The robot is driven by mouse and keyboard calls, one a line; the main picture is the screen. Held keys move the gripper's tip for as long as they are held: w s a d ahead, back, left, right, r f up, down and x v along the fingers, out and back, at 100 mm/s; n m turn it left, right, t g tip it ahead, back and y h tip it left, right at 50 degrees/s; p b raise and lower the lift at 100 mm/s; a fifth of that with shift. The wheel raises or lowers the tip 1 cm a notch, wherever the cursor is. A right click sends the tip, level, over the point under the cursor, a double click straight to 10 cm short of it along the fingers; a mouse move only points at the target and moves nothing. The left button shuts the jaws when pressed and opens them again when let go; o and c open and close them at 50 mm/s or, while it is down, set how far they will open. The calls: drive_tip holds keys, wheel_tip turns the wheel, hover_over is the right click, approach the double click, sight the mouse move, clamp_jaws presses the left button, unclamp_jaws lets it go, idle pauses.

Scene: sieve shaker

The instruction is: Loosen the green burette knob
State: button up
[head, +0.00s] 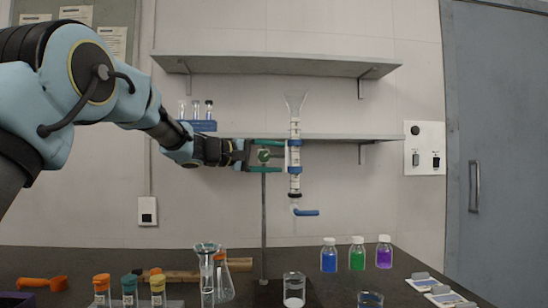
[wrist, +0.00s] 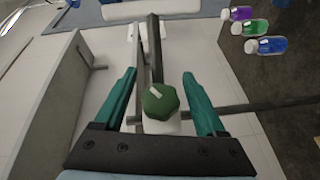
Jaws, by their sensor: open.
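The green burette knob (head: 263,156) is on the clamp at the metal stand rod (head: 264,215). In the wrist view the knob (wrist: 160,101) is a faceted green cap with a pale stripe. My gripper (head: 279,156) is open, with one teal finger above the knob and one below. In the wrist view my gripper (wrist: 159,74) has a finger on each side of the knob, with a visible gap on both sides. The glass burette (head: 295,160), with blue bands and a blue stopcock (head: 306,212), hangs upright right of the knob.
Two grey shelves (head: 275,66) are on the wall behind. A blue rack (head: 200,126) with vials is behind my arm. Below, the dark bench (head: 200,262) carries glassware, a beaker (head: 294,290), capped tubes and several coloured bottles (head: 357,255).

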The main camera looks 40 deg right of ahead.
drive_tip(key=shift+c, duration=0.2)
clamp_jaws()
drive_tip(key=shift+f, duration=0.1)
drive_tip(key=shift+f+b, duration=0.25)
drive_tip(key=shift+b, duration=0.95)
drive_tip(key=h+b, duration=0.1)
drive_tip(key=b, duration=0.4)
drive_tip(key=shift+w+r+n+h, duration=0.1)
drive_tip(key=shift+r+n+h, duration=0.05)
drive_tip(key=shift+n+h, duration=0.2)
drive_tip(key=shift+r+n+g+h+b, duration=0.55)
drive_tip(key=shift+h+b, duration=0.6)
drive_tip(key=shift+b, duration=2.6)
drive_tip(key=shift+r, duration=0.15)
